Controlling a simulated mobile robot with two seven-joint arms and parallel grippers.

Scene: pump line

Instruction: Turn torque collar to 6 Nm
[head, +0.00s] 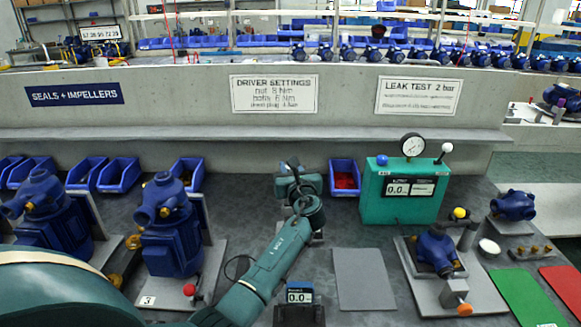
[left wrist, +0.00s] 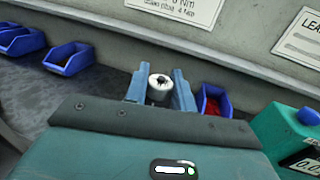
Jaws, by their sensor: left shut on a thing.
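My left gripper (head: 297,180) reaches in over the middle of the bench at the back in the head view. In the left wrist view its two blue-grey fingers (left wrist: 159,92) are shut on a short pale round piece (left wrist: 158,80) with a dark centre, which looks like the torque driver's collar end. No scale mark on it can be read. In the head view the wrist and gripper mostly hide this piece. A wall sign (head: 275,94) titled driver settings hangs behind. A small display (head: 300,295) at the front reads 0.0. My right gripper is not in view.
A red-filled blue bin (head: 344,178) stands right of the gripper. A green leak tester (head: 402,192) with a gauge is beyond it. Blue pumps (head: 170,240) stand at left; a pump on a fixture (head: 437,250) is at right. A grey mat (head: 363,280) lies bare.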

